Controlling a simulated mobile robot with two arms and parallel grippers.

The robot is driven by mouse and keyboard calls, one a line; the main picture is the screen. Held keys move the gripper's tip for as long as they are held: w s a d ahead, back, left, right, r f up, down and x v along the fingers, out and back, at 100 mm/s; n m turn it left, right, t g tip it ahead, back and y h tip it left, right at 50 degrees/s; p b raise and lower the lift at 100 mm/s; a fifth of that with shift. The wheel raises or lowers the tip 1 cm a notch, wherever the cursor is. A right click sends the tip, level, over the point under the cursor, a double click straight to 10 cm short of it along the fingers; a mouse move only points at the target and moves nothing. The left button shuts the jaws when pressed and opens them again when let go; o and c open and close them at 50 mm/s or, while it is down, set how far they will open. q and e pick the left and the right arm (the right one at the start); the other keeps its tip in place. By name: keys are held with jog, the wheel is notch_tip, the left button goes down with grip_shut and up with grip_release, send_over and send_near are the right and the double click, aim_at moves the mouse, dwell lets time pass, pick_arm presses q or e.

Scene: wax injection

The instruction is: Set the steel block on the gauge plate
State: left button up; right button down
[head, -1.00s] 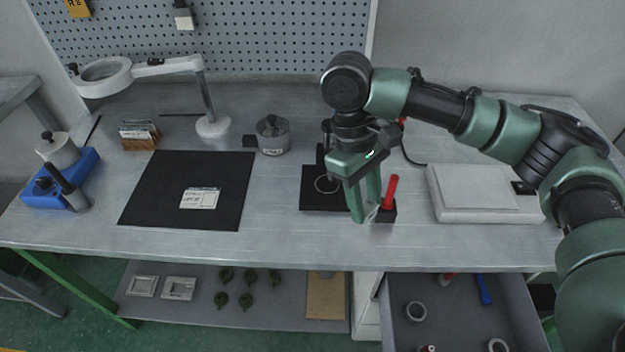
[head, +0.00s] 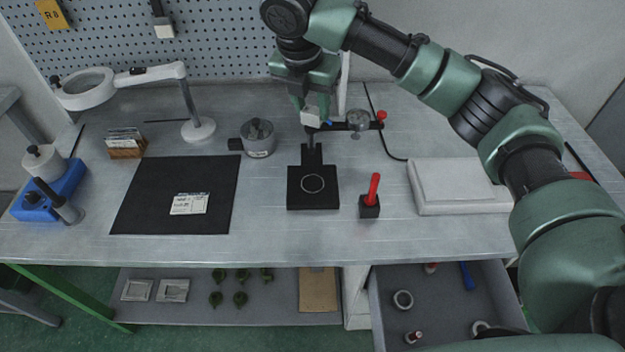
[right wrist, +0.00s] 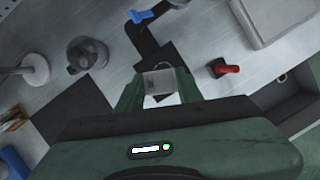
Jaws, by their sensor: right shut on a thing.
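The steel block (head: 313,116) is small and pale grey. My right gripper (head: 311,107) is shut on it and holds it in the air, near the gauge stand behind the plate in the picture. In the right wrist view the block (right wrist: 158,82) sits between the two green fingers. The gauge plate (head: 300,201) is a black square with a pale ring marked on it, and its top is bare. Its post rises at the back, partly hidden by the gripper. The round dial gauge (head: 359,120) shows right of the block. My left gripper is not in view.
A red-handled tool on a black block (head: 370,203) stands right of the plate. A lidded metal pot (head: 258,140) stands at its back left. A black mat (head: 150,205) with a card lies left; a pale box (head: 455,187) lies right. An open drawer is below.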

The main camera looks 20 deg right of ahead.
notch_tip(320, 180, down, 20)
jog(key=shift+r+p, duration=0.1)
jog(key=shift+p, duration=0.7)
jog(key=c, duration=0.9)
grip_release()
jog(key=v, duration=1.2)
jog(key=shift+b, duration=0.35)
